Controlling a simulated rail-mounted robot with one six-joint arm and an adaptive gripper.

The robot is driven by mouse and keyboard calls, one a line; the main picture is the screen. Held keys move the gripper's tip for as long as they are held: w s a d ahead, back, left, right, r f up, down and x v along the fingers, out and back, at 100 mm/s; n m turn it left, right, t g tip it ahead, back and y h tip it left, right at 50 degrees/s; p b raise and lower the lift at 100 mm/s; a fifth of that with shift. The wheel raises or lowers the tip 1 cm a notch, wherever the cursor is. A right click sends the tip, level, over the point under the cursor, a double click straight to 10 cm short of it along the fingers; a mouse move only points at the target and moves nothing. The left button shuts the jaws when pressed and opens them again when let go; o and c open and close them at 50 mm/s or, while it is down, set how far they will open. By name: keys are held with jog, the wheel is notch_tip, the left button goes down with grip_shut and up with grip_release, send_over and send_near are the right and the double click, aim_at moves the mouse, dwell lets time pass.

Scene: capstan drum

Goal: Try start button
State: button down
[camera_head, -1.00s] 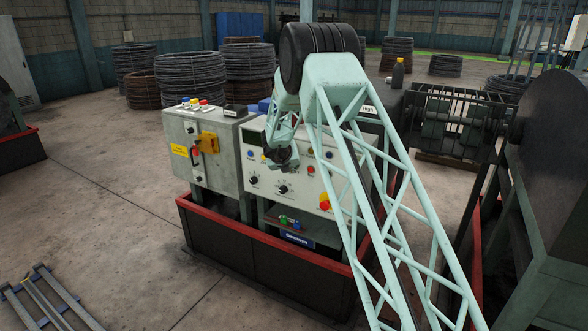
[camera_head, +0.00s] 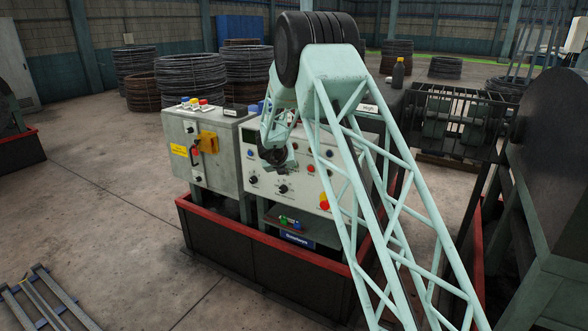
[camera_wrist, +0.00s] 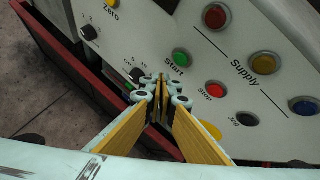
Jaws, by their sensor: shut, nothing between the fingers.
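Large red (camera_wrist: 216,16), amber (camera_wrist: 264,63) and blue (camera_wrist: 305,107) supply lamps or buttons lie along the panel. Dark knobs (camera_wrist: 89,32) are at left. A grey cabinet (camera_head: 212,150) stands beside the panel. A red-rimmed trough (camera_head: 252,234) runs below.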

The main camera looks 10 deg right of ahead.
jog(key=shift+s+a+b, duration=0.65)
jog(key=shift+s+a, duration=0.15)
jog(key=shift+s, duration=0.1)
jog(key=shift+r, duration=0.1)
